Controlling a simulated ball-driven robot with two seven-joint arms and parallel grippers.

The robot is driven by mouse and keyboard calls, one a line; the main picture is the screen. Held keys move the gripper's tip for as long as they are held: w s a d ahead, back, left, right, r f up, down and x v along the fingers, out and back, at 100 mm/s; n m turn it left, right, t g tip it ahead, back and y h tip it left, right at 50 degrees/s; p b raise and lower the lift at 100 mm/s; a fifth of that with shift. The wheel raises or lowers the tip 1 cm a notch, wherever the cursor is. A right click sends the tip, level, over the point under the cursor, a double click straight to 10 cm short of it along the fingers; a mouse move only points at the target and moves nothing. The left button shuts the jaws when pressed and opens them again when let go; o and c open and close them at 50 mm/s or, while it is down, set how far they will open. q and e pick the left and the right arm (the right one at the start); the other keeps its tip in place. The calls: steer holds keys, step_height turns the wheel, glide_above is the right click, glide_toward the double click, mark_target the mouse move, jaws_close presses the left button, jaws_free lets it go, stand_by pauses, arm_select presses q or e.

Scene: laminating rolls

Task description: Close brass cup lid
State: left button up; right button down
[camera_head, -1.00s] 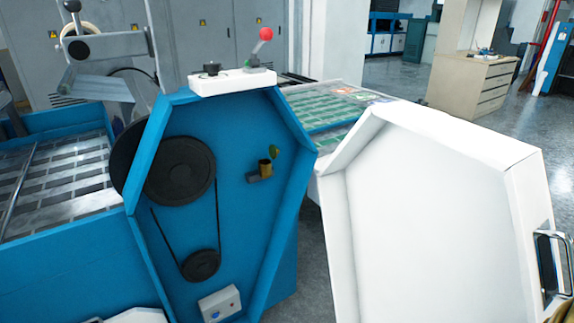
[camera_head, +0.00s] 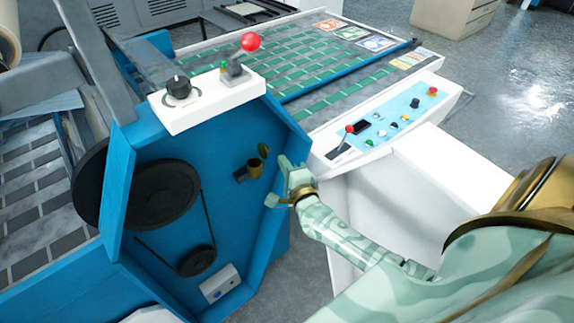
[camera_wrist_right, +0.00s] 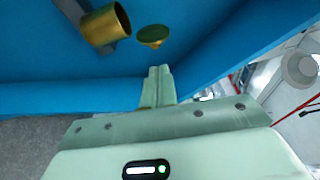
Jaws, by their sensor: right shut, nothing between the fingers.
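The small brass cup (camera_head: 255,167) sticks out from the blue inner panel of the machine on a dark bracket. Its round brass lid (camera_head: 264,150) stands open, beside the cup's mouth at the upper right. In the right wrist view the cup (camera_wrist_right: 107,25) is at upper left and the lid (camera_wrist_right: 153,36) is apart from it, to the right. My right gripper (camera_head: 288,178) is just right of the cup and lid. Its fingers (camera_wrist_right: 157,84) are shut together, empty, pointing toward the lid with a small visible gap. My left gripper is not in view.
The blue housing's raised rim (camera_head: 290,118) borders the recess on the right. Black pulleys (camera_head: 165,193) and a belt lie left of the cup. A white cover (camera_head: 445,165) stands right, partly behind my arm. A control box (camera_head: 215,97) sits on top.

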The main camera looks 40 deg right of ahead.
mark_target(266, 149)
steer(key=b+x, duration=0.1)
steer(key=x, duration=0.5)
stand_by(0.4)
steer(key=shift+a+r+n, duration=0.25)
steer(key=shift+n, duration=0.85)
steer(key=n+t, duration=0.1)
steer(key=n, duration=0.1)
steer(key=a+n, duration=0.1)
steer(key=n, duration=0.2)
steer(key=a+r+n+t+y, duration=0.1)
steer(key=n, duration=0.1)
steer(key=shift+a+r+n+t, duration=0.1)
steer(key=shift+a+n+t, duration=0.1)
steer(key=shift+n+t, duration=0.15)
steer(key=n, duration=0.2)
steer(key=a+n+y, duration=0.1)
steer(key=n, duration=0.1)
steer(key=a+n+t+y, duration=0.1)
steer(key=n, duration=0.2)
steer(key=shift+s+b, duration=0.15)
steer(key=shift+b, duration=0.2)
steer(key=n+y, duration=0.1)
steer(key=n, duration=0.1)
steer(key=a+n+y, duration=0.1)
steer(key=n, duration=0.1)
steer(key=f+n+y+b, duration=0.1)
steer(key=n, duration=0.2)
steer(key=shift+a+f, duration=0.1)
steer(key=shift+a, duration=0.2)
